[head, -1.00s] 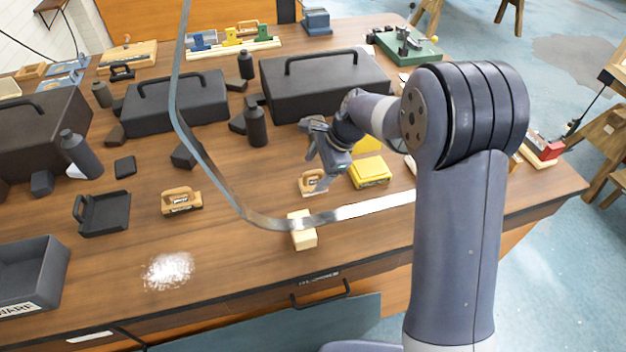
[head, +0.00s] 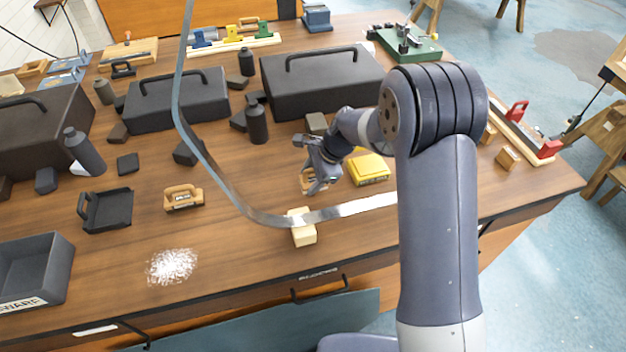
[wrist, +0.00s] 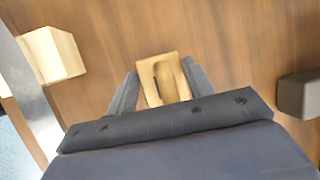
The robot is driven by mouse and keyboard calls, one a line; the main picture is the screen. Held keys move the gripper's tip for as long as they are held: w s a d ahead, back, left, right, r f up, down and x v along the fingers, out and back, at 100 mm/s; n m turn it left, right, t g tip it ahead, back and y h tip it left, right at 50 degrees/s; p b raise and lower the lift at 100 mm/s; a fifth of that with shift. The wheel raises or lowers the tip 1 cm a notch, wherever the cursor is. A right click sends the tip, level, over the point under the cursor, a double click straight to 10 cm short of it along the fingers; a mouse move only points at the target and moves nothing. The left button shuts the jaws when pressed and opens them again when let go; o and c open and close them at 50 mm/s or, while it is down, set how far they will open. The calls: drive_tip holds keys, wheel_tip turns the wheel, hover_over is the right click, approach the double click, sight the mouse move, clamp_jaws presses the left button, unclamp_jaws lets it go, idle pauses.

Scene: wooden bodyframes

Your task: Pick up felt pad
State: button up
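A wooden-handled block (head: 306,176) lies on the table, mostly hidden behind my gripper (head: 318,188) in the head view. It may be the felt pad; its underside is hidden. In the wrist view the tan block (wrist: 165,72) sits between the two fingers of my gripper (wrist: 162,88), one finger on each side. The fingers stand apart, and I see no clear contact. A similar wooden-handled block (head: 184,199) with a dark label lies farther left on the table.
A yellow box (head: 369,169) is close on the right. Dark toolboxes (head: 322,88) and a black bottle (head: 257,124) stand behind. The front left holds white powder (head: 171,267).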

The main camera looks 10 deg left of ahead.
sight(311, 171)
drive_tip(key=c, duration=0.6)
drive_tip(key=shift+o, duration=0.2)
wheel_tip(311, 171, up, 10)
drive_tip(key=shift+r+b, duration=0.1)
drive_tip(key=shift+b, duration=0.7)
drive_tip(key=o, duration=0.5)
drive_tip(key=c, duration=0.4)
